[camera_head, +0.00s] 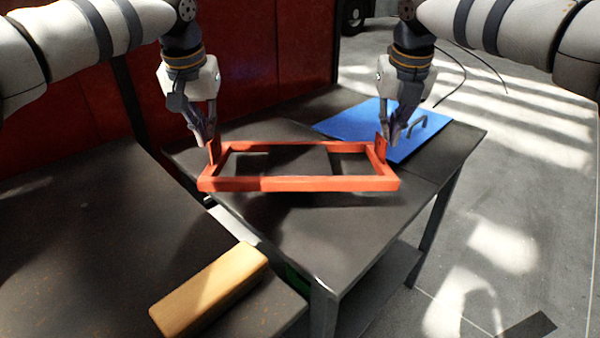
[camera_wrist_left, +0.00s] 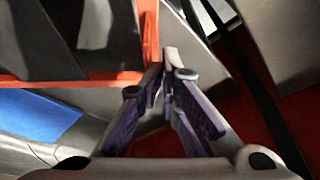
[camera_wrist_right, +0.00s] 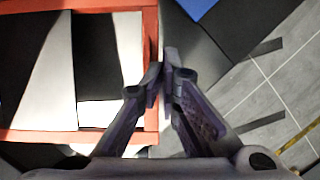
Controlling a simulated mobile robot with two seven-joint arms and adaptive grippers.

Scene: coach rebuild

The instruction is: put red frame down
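The red frame (camera_head: 330,184) is an open rectangle with an upright tab at each short end. It is held roughly level above the dark table (camera_head: 330,240), with its shadow on the top below. My left gripper (camera_head: 211,145) is shut on the tab at the frame's left end. My right gripper (camera_head: 385,140) is shut on the tab at the right end. In the left wrist view the frame (camera_wrist_left: 75,82) runs along the left of the fingers. In the right wrist view the frame (camera_wrist_right: 150,50) also lies left of the fingers.
A yellow-tan block (camera_head: 210,290) lies on the dark surface at front left. A red panelled wall (camera_head: 250,50) stands behind. The table's front middle is clear.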

